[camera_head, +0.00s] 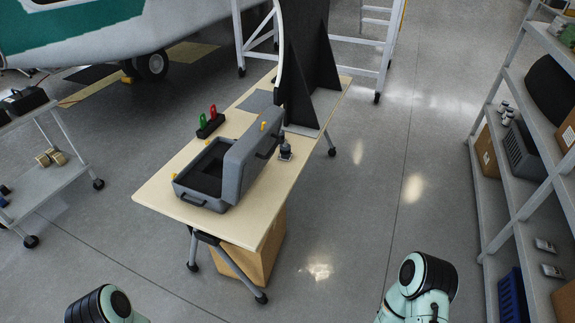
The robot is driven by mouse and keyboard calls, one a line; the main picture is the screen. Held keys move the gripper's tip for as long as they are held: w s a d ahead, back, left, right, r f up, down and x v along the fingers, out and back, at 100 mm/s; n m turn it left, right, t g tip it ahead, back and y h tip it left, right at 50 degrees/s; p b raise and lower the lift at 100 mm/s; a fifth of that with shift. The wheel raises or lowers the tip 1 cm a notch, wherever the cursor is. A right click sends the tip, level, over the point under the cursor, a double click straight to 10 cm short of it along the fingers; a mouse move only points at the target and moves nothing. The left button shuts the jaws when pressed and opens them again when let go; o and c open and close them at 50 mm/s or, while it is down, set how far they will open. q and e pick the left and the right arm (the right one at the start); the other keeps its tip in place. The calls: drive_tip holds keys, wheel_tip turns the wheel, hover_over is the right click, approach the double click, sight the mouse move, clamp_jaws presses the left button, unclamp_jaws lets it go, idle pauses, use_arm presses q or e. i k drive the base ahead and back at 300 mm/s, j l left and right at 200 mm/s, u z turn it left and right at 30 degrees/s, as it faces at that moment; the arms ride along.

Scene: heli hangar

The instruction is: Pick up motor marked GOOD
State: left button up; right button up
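I cannot make out any GOOD marking at this distance. A small dark object (285,150), possibly a motor, stands on the wooden table (158,192), just right of an open grey case (205,201). The case has a dark foam interior, and its lid stands up on the right side. A black holder with a red and a green piece (211,122) sits behind the case. Only mint and black parts of my two arms show at the bottom edge, well short of the table. Neither gripper is in view.
A tall black panel stand (306,75) is at the table's far end. A shelf rack (525,200) with boxes and small items stands at right, a cart (50,188) at left. A cardboard box (245,262) is under the table. Floor between table and rack is clear.

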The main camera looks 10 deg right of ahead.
sight(286, 155)
drive_tip(key=k+u, duration=0.35)
drive_tip(key=k+j+u, duration=0.2)
drive_tip(key=k+u, duration=0.2)
drive_tip(key=u, duration=1.8)
drive_tip(key=l+u, duration=0.2)
drive_tip(key=u, duration=0.15)
drive_tip(key=k+l+u, duration=0.1)
drive_tip(key=u, duration=0.3)
drive_tip(key=k+l+u, duration=0.1)
drive_tip(key=l+u, duration=0.25)
drive_tip(key=k+l, duration=0.55)
drive_tip(key=l, duration=0.15)
drive_tip(key=k+l, duration=1.1)
drive_tip(key=l, duration=0.25)
drive_tip(key=k+l, duration=0.5)
drive_tip(key=l, duration=0.2)
drive_tip(key=k+l, duration=0.55)
drive_tip(key=l, duration=0.1)
